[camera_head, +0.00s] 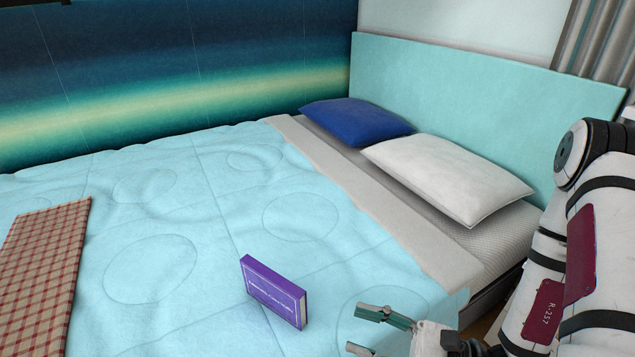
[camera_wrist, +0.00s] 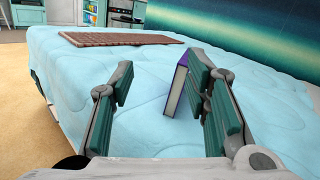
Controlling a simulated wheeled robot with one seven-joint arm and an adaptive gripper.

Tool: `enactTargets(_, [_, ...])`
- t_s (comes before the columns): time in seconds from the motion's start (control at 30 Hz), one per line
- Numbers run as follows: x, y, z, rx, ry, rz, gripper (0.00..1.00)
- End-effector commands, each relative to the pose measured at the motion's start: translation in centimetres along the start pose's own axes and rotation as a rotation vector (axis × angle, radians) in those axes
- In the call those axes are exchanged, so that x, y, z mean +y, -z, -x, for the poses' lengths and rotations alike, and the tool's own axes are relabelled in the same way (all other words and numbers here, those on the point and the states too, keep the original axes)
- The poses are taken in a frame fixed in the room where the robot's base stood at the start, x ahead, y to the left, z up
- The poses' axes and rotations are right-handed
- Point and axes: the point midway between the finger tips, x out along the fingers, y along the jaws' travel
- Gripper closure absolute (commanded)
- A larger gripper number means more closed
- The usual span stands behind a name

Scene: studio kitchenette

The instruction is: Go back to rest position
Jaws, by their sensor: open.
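My gripper (camera_head: 376,333) is open and empty at the bottom of the head view, over the near edge of the bed (camera_head: 330,215). In the wrist view my gripper (camera_wrist: 165,95) shows its two green-padded fingers spread wide. A purple book (camera_head: 273,291) stands upright on the light blue quilt, to the left of the gripper in the head view and apart from it. In the wrist view the purple book (camera_wrist: 176,88) is beyond the fingers, partly hidden behind the right one.
A checked brown-red blanket (camera_head: 45,260) lies on the bed at the left. A blue pillow (camera_head: 357,121) and a white pillow (camera_head: 447,178) lie by the teal headboard (camera_head: 480,105). Beige floor (camera_wrist: 25,115) is clear beside the bed.

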Motion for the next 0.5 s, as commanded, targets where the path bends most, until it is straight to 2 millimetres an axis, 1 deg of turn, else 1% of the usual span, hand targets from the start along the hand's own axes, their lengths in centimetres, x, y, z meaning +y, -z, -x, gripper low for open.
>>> enactTargets(0.03, [-0.1,-1.3,-0.2,-0.008,-0.050,0.038,0.57])
enactTargets(0.2, [1.0,-5.7,-0.8,-0.033,-0.255,0.154,0.57])
enactTargets(0.4, [3.2,-10.1,-0.7,-0.026,-0.506,0.288,0.57])
enactTargets(0.5, [4.4,-11.8,-0.2,-0.005,-0.631,0.356,0.57])
